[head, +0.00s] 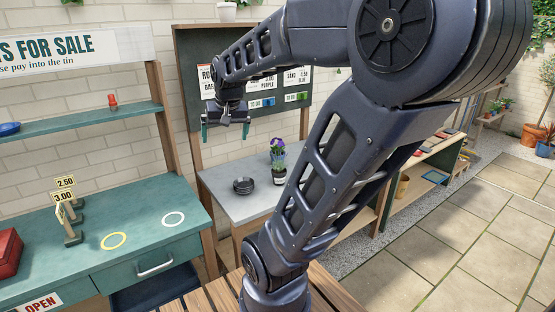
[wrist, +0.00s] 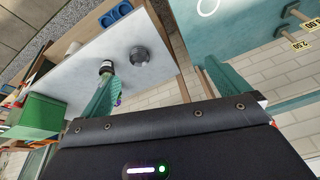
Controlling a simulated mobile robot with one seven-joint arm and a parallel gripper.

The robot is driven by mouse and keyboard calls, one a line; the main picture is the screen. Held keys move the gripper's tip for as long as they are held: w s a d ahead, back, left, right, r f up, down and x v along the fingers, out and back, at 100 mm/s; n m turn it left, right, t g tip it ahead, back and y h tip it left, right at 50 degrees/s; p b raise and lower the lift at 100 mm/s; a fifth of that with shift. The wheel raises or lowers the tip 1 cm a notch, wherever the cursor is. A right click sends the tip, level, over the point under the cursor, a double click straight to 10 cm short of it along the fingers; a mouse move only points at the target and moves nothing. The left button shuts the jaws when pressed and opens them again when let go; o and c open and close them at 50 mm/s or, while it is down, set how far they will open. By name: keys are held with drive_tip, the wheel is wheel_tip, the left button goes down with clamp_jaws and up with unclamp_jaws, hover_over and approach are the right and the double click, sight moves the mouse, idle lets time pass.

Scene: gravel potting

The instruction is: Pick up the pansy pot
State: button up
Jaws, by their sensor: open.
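The pansy pot (head: 279,177) stands upright on the grey table, a dark pot with a pale band and purple flowers above green leaves. In the wrist view the pot (wrist: 106,68) shows near the left finger, which hides part of the plant; a bit of purple shows by that finger. My gripper (head: 226,129) is open and empty, in front of the dark board, above and to the left of the pansy in the head view. Its two green fingers are spread wide in the wrist view (wrist: 158,78).
The dark board (head: 187,70) stands behind the table.

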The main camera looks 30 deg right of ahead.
drive_tip(key=w+d+f+m, duration=0.1)
drive_tip(key=w+d+m, duration=0.15)
drive_tip(key=w, duration=0.25)
drive_tip(key=w+d+m, duration=0.1)
drive_tip(key=w+d, duration=0.3)
drive_tip(key=w, duration=0.2)
drive_tip(key=m+g+h, duration=0.4)
drive_tip(key=m+h, duration=0.3)
drive_tip(key=m, duration=0.5)
hover_over(277, 153)
drive_tip(key=w+a, duration=0.1)
drive_tip(key=a, duration=0.3)
wheel_tip(277, 153, down, 27)
drive_tip(key=shift+n, duration=0.25)
drive_tip(key=x, duration=1)
drive_tip(key=shift+a+f, duration=0.15)
drive_tip(key=shift+a, duration=0.1)
drive_tip(key=shift+w, duration=0.1)
drive_tip(key=c, duration=1.2)
drive_tip(key=shift+c, duration=0.2)
